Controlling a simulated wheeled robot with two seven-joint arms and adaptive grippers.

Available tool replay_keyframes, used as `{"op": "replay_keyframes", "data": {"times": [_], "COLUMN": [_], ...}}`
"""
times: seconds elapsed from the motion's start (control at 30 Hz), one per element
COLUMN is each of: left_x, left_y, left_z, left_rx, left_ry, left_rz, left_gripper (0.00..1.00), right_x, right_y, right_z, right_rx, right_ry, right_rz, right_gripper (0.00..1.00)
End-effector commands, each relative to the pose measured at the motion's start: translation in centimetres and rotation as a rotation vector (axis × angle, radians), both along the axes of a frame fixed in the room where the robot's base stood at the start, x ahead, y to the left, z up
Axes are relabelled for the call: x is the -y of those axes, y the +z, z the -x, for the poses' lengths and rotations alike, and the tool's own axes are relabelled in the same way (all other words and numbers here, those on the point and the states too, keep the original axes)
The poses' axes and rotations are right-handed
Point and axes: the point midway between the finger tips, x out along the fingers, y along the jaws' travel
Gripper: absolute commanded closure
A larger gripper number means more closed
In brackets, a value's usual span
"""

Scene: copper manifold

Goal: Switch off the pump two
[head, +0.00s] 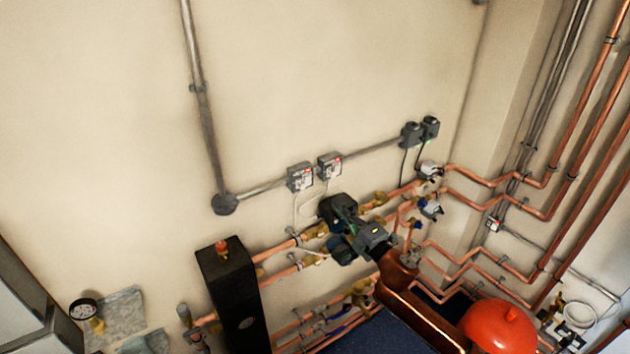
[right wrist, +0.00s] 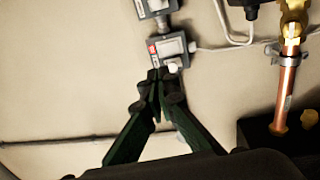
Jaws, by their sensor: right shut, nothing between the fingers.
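Two small grey switch boxes with red marks sit side by side on the wall in the head view, a left box (head: 300,177) and a right box (head: 330,166). My right gripper (head: 346,217) is below and to the right of them in that view, in front of the dark pumps, which it partly hides. In the right wrist view the fingers (right wrist: 160,76) are shut and empty, with tips close to the lower edge of the nearer box (right wrist: 168,48). Whether they touch cannot be told. The other box (right wrist: 155,7) shows at the top edge. My left gripper is not in view.
Copper pipes (head: 490,255) with brass valves run below the boxes and along the right wall. A black cabinet (head: 233,295) stands at lower left of the pumps, and a red tank (head: 498,326) at lower right. The upper wall is largely clear.

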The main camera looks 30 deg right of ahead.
Motion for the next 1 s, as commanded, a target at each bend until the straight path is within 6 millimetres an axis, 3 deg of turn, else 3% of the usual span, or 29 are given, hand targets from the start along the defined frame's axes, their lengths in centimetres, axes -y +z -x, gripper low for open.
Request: {"op": "replay_keyframes", "data": {"times": [0.27, 0.8, 1.0], "left_x": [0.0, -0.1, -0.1], "left_y": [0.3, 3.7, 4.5], "left_z": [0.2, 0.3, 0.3], "left_rx": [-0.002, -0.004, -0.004], "left_ry": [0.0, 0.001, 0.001], "left_rz": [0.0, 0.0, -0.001], "left_gripper": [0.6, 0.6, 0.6], "right_x": [-0.1, -1.5, -1.8], "right_y": [0.2, 1.6, 1.7], "right_z": [-0.8, -10.8, -13.1], "right_rx": [0.001, -0.001, -0.001], "right_ry": [0.0, 0.0, -0.001], "right_rz": [-0.003, -0.005, -0.003], "right_gripper": [1.0, 1.0, 1.0]}}
